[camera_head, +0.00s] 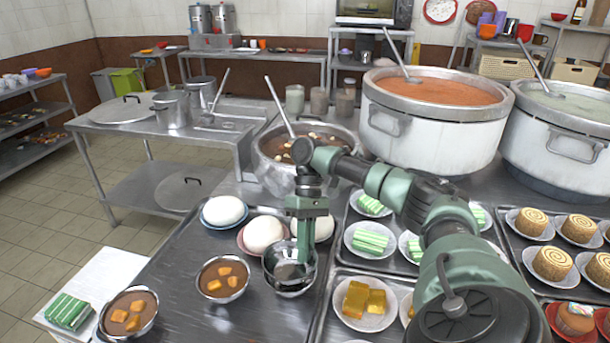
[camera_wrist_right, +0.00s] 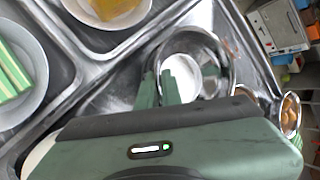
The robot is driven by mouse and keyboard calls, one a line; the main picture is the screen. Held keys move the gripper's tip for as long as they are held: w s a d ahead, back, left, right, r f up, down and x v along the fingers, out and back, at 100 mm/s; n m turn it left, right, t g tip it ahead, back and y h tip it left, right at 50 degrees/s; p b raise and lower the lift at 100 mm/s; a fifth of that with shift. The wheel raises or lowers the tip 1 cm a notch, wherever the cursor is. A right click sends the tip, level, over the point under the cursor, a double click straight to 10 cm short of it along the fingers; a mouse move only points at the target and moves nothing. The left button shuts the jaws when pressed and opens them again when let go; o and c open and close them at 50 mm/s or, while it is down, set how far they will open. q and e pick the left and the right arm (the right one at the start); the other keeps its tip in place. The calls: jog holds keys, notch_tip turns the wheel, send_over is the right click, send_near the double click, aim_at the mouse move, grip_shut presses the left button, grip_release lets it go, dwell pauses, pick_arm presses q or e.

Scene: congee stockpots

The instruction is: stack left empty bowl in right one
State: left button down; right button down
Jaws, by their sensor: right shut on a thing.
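My right gripper (camera_head: 304,246) reaches down to a shiny metal bowl (camera_head: 286,274) on the left tray, its jaws shut on the bowl's wall. The bowl looks empty. A second metal edge shows just under it, so two bowls seem to overlap there, one in or over the other; I cannot tell whether the upper one is fully seated. In the right wrist view the round metal bowl (camera_wrist_right: 212,62) lies past the gripper's fingers (camera_wrist_right: 170,88), its inside bare and bright. My left gripper is not in view.
Bowls of brown congee with orange chunks (camera_head: 222,278) stand left of the metal bowl. White buns (camera_head: 263,234) on plates sit just behind it. Plates of green striped cakes (camera_head: 370,240) and yellow cubes (camera_head: 363,304) are to the right. Large stockpots (camera_head: 436,110) stand behind.

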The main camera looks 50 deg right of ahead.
notch_tip(320, 180, down, 2)
jog(key=shift+f, duration=0.25)
jog(key=c, duration=1.6)
grip_release()
jog(key=shift+a, duration=0.1)
jog(key=shift+w+d+r, duration=0.15)
jog(key=shift+d+r, duration=0.1)
jog(key=shift+r, duration=0.05)
jog(key=v, duration=0.3)
jog(key=shift+w+f+b, duration=0.1)
jog(key=shift+f+b, duration=0.05)
jog(key=shift+b, duration=0.25)
jog(key=p+v, duration=0.4)
jog(key=v, duration=0.4)
jog(key=shift+r, duration=0.3)
